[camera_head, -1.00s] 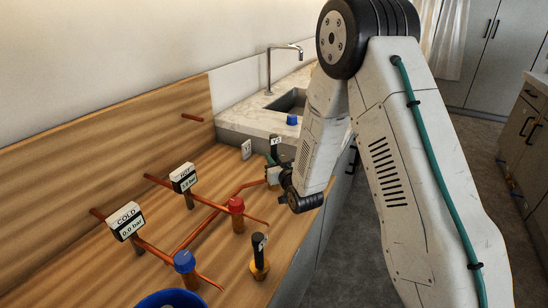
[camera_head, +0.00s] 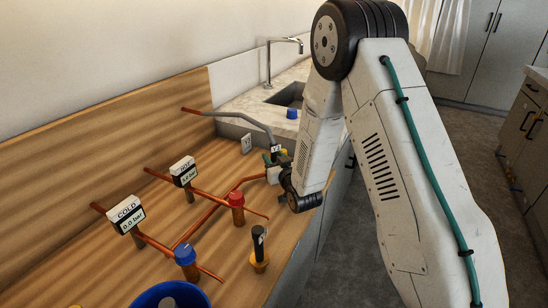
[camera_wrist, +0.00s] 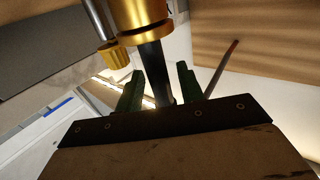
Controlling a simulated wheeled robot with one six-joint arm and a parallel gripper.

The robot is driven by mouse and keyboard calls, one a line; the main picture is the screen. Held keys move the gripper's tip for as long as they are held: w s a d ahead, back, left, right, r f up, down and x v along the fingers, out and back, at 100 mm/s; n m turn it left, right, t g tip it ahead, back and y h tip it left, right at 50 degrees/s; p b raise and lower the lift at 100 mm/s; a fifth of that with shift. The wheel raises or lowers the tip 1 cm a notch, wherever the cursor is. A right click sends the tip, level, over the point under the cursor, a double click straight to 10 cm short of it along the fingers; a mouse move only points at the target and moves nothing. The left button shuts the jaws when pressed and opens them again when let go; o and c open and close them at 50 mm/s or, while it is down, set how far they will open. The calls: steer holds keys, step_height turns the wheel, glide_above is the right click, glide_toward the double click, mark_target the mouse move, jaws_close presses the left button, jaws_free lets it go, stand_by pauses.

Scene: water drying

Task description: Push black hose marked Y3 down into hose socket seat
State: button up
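The black hose end (camera_wrist: 152,70) shows in the wrist view, running into a brass fitting (camera_wrist: 138,14), which I take for the socket seat. My gripper (camera_wrist: 160,70) has its two green fingers on either side of the black hose, with bright gaps showing between hose and fingers, so it looks open. In the head view, my gripper (camera_head: 273,160) is at the back of the wooden counter near the sink, by a small label (camera_head: 276,149) too small to read surely. The arm hides most of the socket there.
A grey hose (camera_head: 235,117) arches from a copper stub at the back wall to the gripper area. Copper pipes with COLD (camera_head: 126,214) and HOT (camera_head: 184,172) gauges, blue (camera_head: 185,254) and red (camera_head: 236,199) valves, another black-topped fitting (camera_head: 259,245) and a blue bucket (camera_head: 165,290) stand nearer.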

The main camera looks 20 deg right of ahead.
steer(key=shift+o, duration=0.2)
steer(key=s, duration=0.7)
steer(key=shift+s+d, duration=0.4)
steer(key=shift+d, duration=0.05)
steer(key=s+d+r+g+h, duration=0.2)
steer(key=s+r+g, duration=0.65)
steer(key=r, duration=0.35)
steer(key=s+r+g, duration=0.4)
steer(key=s, duration=1)
steer(key=s+r+m+g, duration=0.1)
steer(key=s+r+g, duration=0.2)
steer(key=s, duration=1.2)
steer(key=shift+s+r+g, duration=0.3)
steer(key=shift+r+g, duration=0.1)
steer(key=shift+g, duration=0.25)
